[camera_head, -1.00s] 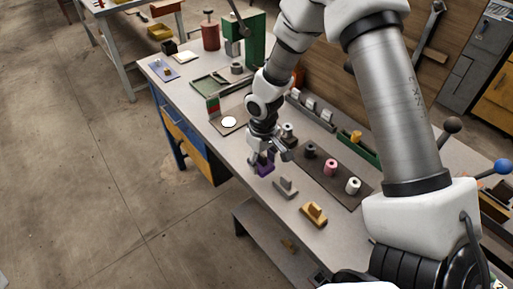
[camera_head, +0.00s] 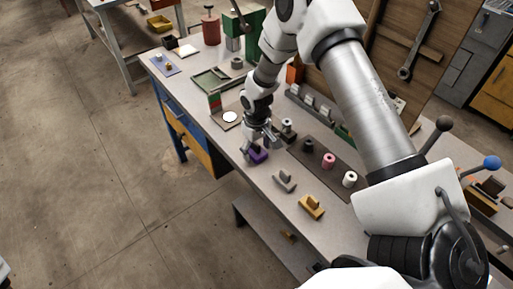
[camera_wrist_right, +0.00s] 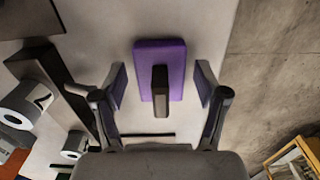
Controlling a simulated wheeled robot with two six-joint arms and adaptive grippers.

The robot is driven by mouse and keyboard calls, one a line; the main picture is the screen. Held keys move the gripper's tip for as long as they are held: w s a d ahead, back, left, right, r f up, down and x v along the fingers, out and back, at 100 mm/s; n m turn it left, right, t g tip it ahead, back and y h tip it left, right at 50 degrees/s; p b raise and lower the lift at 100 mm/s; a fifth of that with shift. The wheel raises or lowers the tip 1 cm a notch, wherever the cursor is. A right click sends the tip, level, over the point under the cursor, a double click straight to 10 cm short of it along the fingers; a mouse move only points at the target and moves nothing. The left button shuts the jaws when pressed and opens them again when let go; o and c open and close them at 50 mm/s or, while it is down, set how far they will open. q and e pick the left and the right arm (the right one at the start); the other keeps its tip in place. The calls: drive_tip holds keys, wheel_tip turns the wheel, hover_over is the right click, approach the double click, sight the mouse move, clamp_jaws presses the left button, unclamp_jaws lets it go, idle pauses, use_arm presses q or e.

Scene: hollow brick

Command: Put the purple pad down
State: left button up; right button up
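The purple pad (camera_head: 258,156) lies on the workbench near its front edge, left of a grey pad (camera_head: 284,181) and a yellow pad (camera_head: 312,207). In the right wrist view the purple pad (camera_wrist_right: 172,50) shows flat, with a dark upright grip (camera_wrist_right: 160,92) on it. My right gripper (camera_head: 262,136) is just above the pad. In the wrist view its two fingers (camera_wrist_right: 161,84) stand apart on either side of the grip, with a gap on each side, so it is open. My left gripper is not in view.
A dark strip holding pink (camera_head: 329,160) and white (camera_head: 349,179) spools lies to the right of the gripper. A board with a white disc (camera_head: 230,117) lies to its left. The workbench's front edge (camera_head: 236,178) is close to the purple pad.

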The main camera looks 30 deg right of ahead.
drive_tip(key=shift+r, duration=0.1)
drive_tip(key=shift+r, duration=0.25)
wheel_tip(320, 180, up, 12)
drive_tip(key=b, duration=0.2)
drive_tip(key=shift+f+b, duration=0.25)
drive_tip(key=shift+b, duration=0.05)
drive_tip(key=shift+r, duration=0.1)
